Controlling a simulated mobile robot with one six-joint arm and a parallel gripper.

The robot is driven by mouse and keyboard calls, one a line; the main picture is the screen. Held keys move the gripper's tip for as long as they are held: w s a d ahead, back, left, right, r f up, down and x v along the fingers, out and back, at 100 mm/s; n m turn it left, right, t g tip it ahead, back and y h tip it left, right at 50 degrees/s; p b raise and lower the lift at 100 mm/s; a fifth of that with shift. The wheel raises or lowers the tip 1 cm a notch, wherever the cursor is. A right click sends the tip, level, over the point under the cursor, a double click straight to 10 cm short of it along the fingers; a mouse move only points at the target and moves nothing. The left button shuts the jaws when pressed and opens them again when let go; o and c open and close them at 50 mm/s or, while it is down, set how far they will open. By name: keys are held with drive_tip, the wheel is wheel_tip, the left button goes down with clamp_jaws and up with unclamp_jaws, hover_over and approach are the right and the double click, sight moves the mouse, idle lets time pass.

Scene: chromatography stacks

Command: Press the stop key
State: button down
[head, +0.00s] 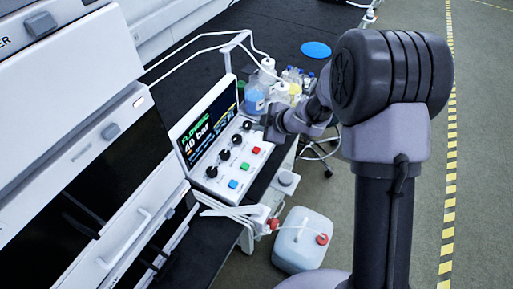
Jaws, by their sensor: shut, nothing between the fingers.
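The control panel (197,178) is a white box with a sloped front on the dark bench. Its screen (205,124) reads "FLOWING" and "40 bar". Below the screen is a row of several black knobs. Below the knobs are three keys: a blue key (233,184), a green key (245,166) and a red key (256,149). The red one looks like the stop key; its label is too small to read. My gripper (268,124) is shut and empty, just beyond the red key near the panel's right end. It appears apart from the keys.
Bottles (254,98) with tubing stand behind the panel, close to my gripper. White instrument stacks (92,130) fill the left. A white jerrycan (301,240) with a red cap stands on the floor below the bench.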

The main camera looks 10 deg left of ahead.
drive_tip(key=b, duration=0.9)
hover_over(258, 151)
wheel_tip(258, 151, down, 8)
drive_tip(key=shift+w+f, duration=0.1)
drive_tip(key=shift+f, duration=0.3)
idle(1.3)
drive_tip(key=shift+f, duration=0.45)
drive_tip(key=shift+f+b, duration=0.45)
drive_tip(key=shift+f, duration=0.05)
idle(0.4)
drive_tip(key=shift+r, duration=0.1)
drive_tip(key=shift+r+p, duration=0.85)
drive_tip(key=shift+p, duration=0.2)
